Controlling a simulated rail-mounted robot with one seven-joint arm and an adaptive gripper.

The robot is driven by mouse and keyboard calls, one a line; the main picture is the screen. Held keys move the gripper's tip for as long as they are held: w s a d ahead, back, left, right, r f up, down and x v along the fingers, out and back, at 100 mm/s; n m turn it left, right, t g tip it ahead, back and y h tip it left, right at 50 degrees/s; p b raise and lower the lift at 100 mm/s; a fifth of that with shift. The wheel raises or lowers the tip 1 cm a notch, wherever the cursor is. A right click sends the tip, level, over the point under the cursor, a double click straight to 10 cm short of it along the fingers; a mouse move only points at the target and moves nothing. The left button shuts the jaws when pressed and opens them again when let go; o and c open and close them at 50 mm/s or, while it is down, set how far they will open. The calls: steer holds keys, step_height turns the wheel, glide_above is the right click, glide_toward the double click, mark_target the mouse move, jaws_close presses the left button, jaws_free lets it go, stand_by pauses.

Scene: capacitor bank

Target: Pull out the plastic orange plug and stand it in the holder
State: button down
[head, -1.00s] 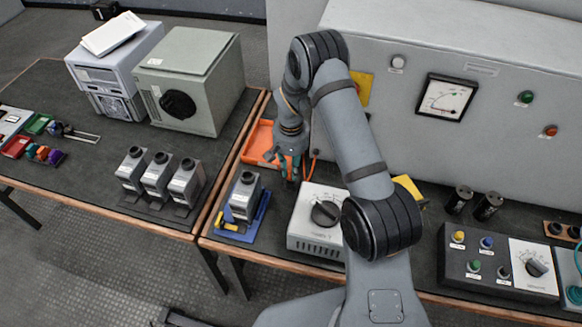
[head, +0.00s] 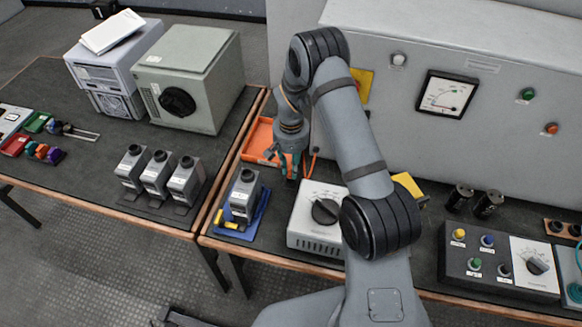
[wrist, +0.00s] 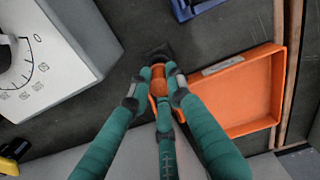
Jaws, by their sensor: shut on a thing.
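My gripper (wrist: 158,88) has green fingers and is shut on the orange plug (wrist: 158,76). The plug shows between the fingertips in the wrist view. A dark block (wrist: 159,51) sits right at the plug's far end; I cannot tell whether they touch or whether this block is the holder. In the head view my gripper (head: 288,166) points down just right of the orange tray (head: 257,142), between it and the grey cabinet. The plug is mostly hidden by the fingers there.
The orange tray (wrist: 279,84) lies close beside my fingers in the wrist view. A white dial box (head: 318,218) and a small grey unit on a blue base (head: 258,222) stand nearer the table's front edge. The tall grey cabinet (head: 450,55) closes off the back.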

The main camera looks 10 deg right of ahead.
steer(key=shift+f+b, duration=1.1)
steer(key=shift+f, duration=0.15)
steer(key=c, duration=1.5)
jaws_free()
steer(key=shift+c, duration=0.2)
steer(key=shift+r, duration=0.1)
step_height(320, 180, up, 12)
steer(key=shift+f, duration=0.1)
steer(key=shift+f, duration=0.1)
